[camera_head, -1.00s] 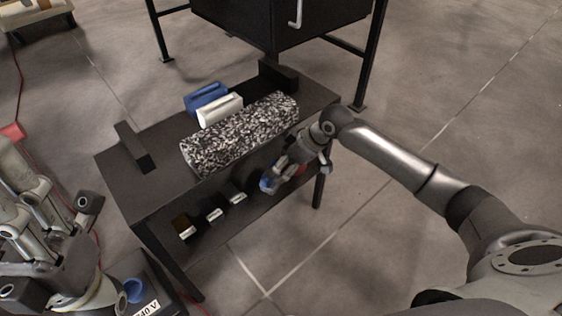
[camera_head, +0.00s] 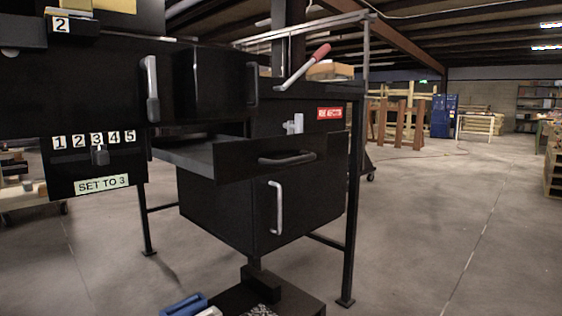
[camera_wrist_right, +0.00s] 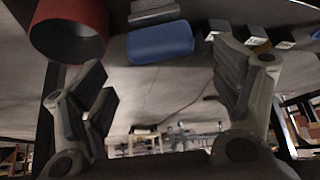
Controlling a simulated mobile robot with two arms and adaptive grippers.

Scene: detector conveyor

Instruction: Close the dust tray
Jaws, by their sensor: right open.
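The dust tray (camera_head: 190,157) appears to be the black, shallow tray in the middle of the machine in the head view. It sticks out toward me, pulled open, with a dark bar handle (camera_head: 287,158) on its front panel. No gripper is near the tray in the head view. My right gripper (camera_wrist_right: 160,75) shows in the right wrist view with its fingers wide apart and nothing held between them. A blue block (camera_wrist_right: 160,42) and a red cylinder (camera_wrist_right: 68,28) are just beyond the fingers. My left gripper is out of view.
A lower cabinet door with a pale handle (camera_head: 275,207) is below the tray. A red-gripped lever (camera_head: 305,67) rises above it. A panel marked "SET TO 3" (camera_head: 101,184) is at left. A low table (camera_head: 285,298) stands in front. The floor at right is clear.

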